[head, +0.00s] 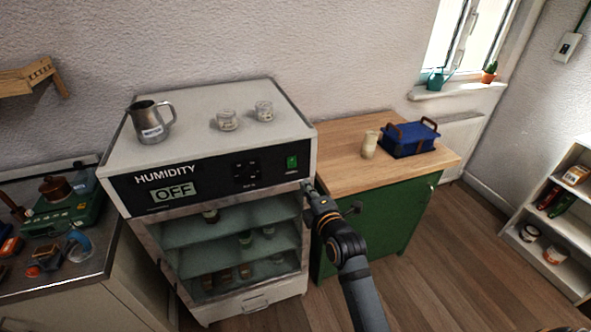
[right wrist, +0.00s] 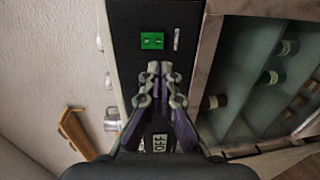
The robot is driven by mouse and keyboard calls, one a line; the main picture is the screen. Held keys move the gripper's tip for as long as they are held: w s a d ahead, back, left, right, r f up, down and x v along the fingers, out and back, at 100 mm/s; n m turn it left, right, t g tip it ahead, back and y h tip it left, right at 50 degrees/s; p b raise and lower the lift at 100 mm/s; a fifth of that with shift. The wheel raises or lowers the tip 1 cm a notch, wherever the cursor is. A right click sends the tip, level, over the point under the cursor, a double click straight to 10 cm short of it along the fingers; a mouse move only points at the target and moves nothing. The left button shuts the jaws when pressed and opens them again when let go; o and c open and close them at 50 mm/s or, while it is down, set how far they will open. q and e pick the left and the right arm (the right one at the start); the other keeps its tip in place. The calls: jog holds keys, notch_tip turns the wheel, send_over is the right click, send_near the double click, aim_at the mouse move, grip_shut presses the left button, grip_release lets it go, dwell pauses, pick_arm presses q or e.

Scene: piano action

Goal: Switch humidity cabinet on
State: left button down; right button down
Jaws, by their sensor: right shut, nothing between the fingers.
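The humidity cabinet (head: 215,100) is a white cabinet with a black front panel and glass-fronted shelves below. Its display (head: 173,192) reads OFF; it also shows between my fingers in the right wrist view (right wrist: 159,143). A green switch (head: 292,162) sits at the right end of the panel, and the right wrist view shows it (right wrist: 152,40) just beyond the fingertips. My right gripper (head: 308,187) is shut and empty in front of the panel, below and right of the switch. In the right wrist view its tips (right wrist: 160,68) appear apart from the switch. My left gripper is out of view.
A metal jug (head: 151,121) and two glass jars (head: 227,121) stand on the cabinet top. To the right is a green cupboard with a wooden top (head: 345,170), holding a blue crate (head: 408,138) and a pale jar (head: 370,145). A cluttered counter (head: 75,262) is at left.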

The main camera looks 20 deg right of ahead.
aim_at(292, 167)
jog(key=w, duration=0.3)
jog(key=w+p, duration=0.1)
jog(key=w, duration=0.2)
jog(key=w+f+p, duration=0.1)
jog(key=w, duration=0.2)
jog(key=shift+w+a, duration=0.1)
jog(key=shift+w, duration=0.1)
jog(key=shift+f, duration=0.1)
jog(key=shift+w+f, duration=0.1)
jog(key=shift+f, duration=0.05)
jog(key=t+b, duration=0.1)
jog(key=b, duration=0.2)
jog(key=shift+w+f, duration=0.25)
jog(key=shift+f, duration=0.05)
jog(key=shift+r+p, duration=0.3)
jog(key=shift+r, duration=0.1)
jog(key=shift+f, duration=0.1)
